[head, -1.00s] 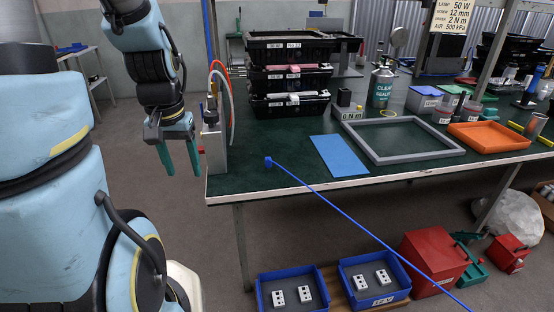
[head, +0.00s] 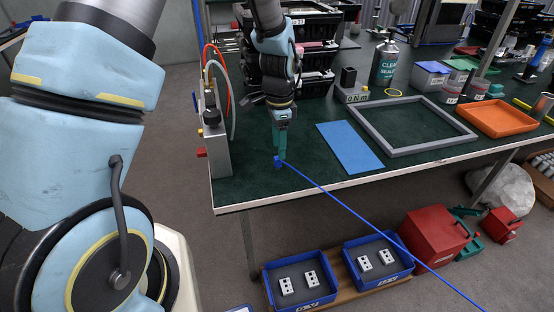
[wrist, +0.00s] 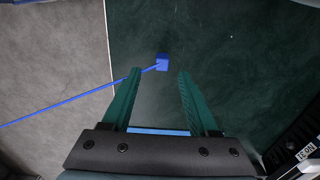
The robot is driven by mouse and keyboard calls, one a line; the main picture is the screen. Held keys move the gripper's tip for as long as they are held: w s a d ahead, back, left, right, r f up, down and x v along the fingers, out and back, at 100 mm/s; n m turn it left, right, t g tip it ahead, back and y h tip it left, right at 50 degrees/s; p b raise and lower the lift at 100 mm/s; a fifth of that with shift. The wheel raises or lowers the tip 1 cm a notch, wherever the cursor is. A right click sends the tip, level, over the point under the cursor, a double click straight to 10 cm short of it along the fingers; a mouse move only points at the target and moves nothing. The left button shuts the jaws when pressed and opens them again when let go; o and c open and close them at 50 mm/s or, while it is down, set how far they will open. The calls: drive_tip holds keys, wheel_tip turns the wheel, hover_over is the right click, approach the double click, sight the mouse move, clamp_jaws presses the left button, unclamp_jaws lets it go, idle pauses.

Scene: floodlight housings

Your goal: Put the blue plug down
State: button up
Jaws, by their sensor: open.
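The blue plug (head: 278,162) rests on the dark green bench top near its front edge, at the end of a thin blue cable (head: 350,208). In the wrist view the plug (wrist: 162,62) lies just beyond the fingertips, roughly in line with the gap between them. My gripper (head: 281,158) is over the bench at the plug, pointing down. In the wrist view its two green fingers (wrist: 160,72) are apart with nothing between them. The head view shows the fingers edge-on, overlapping the plug's position, so the height gap is hard to tell.
A blue sheet (head: 349,147) and a grey frame (head: 415,125) lie right of the gripper. A grey fixture with hoses (head: 214,135) stands to the left, and stacked black crates (head: 310,62) stand behind. Blue bins (head: 300,282) and a red box (head: 436,240) are below the bench.

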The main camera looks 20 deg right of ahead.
sight(278, 164)
drive_tip(key=shift+w+a+f+p, duration=0.1)
drive_tip(key=shift+f+p, duration=0.45)
drive_tip(key=shift+f, duration=0.9)
drive_tip(key=shift+w+a+f+p, duration=0.1)
drive_tip(key=shift+f+p, duration=0.45)
drive_tip(key=shift+f, duration=0.85)
clamp_jaws()
